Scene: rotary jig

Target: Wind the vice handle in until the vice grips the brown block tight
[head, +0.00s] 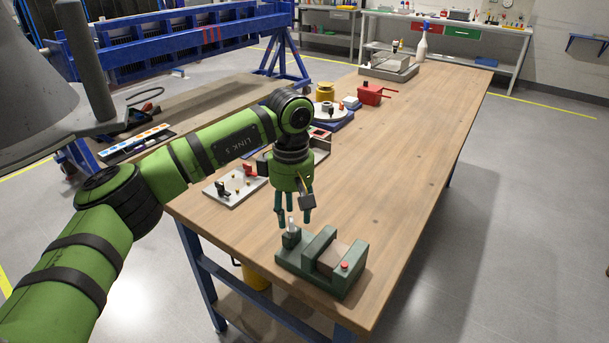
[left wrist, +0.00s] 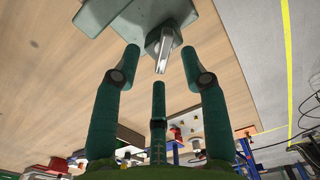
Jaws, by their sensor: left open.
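The green vice (head: 308,270) stands at the near end of the wooden bench. The brown block (head: 333,256) sits between its jaws; I cannot tell whether both jaws touch it. The pale metal vice handle (head: 291,226) sticks up from a dark hub at the vice's left end. My left gripper (head: 293,217) points down just above the handle, its fingers open. In the left wrist view, the open fingers (left wrist: 160,62) spread to either side of the handle (left wrist: 164,50), with gaps and no visible contact. The block is not clear in that view. My right gripper is not in view.
A red button (head: 345,266) sits on the vice's right end. A grey plate with small parts (head: 235,190) lies to the left. A red box (head: 371,94) and a yellow part (head: 325,91) stand farther back. The bench's right side (head: 410,180) is clear.

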